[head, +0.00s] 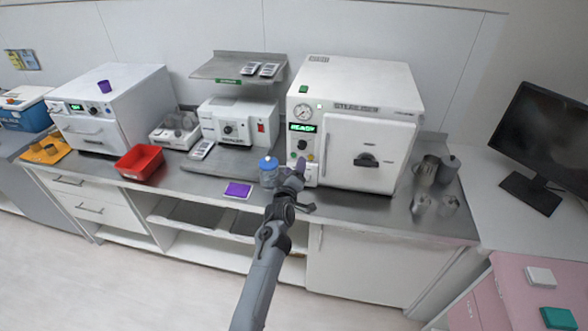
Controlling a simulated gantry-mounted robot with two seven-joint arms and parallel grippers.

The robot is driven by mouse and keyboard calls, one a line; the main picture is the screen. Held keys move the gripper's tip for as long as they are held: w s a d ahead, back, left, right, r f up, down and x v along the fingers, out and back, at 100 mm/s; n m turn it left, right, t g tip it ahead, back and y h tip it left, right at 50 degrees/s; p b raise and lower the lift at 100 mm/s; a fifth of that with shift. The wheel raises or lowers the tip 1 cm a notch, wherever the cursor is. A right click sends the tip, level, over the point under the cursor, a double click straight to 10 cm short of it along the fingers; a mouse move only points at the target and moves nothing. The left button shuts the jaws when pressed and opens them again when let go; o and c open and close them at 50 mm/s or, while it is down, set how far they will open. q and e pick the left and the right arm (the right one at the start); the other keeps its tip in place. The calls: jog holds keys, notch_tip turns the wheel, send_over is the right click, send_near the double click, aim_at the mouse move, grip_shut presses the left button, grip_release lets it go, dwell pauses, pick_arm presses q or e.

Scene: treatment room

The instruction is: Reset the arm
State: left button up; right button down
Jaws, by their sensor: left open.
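My left arm reaches up from the bottom middle of the head view. Its dark grey gripper (301,184) is open, and I see nothing between its fingers. It is over the front edge of the steel counter (345,204), in front of the white steriliser (365,150). A clear jar with a blue lid (268,164) stands just left of the gripper; I cannot tell whether they touch. My right gripper is not in view.
A purple card (238,190), red bin (139,161) and white sealer (238,125) are to the left. Steel cups (426,170) stand right of the steriliser. A monitor (545,145) and pink cart (515,290) are at the right. Floor at lower left is clear.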

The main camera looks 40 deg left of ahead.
pick_arm(q)
jog(key=s+a+f+m+g, duration=0.1)
jog(key=s+f, duration=0.3)
jog(key=f, duration=0.2)
jog(key=s+f+m+g, duration=0.1)
jog(key=s+f, duration=0.2)
jog(key=f, duration=0.4)
jog(key=s+d+f+m+h, duration=0.3)
jog(key=s+f+m, duration=0.15)
jog(key=s, duration=0.75)
jog(key=s+d+m+g+h, duration=0.4)
jog(key=s+d+m+g, duration=0.25)
jog(key=s+d, duration=0.85)
jog(key=s+d+r+m+g, duration=0.3)
jog(key=s+r+m+g, duration=0.15)
jog(key=s, duration=0.65)
notch_tip(320, 180, up, 23)
jog(key=p, duration=2.3)
jog(key=shift+w+h, duration=0.2)
jog(key=shift+h, duration=0.1)
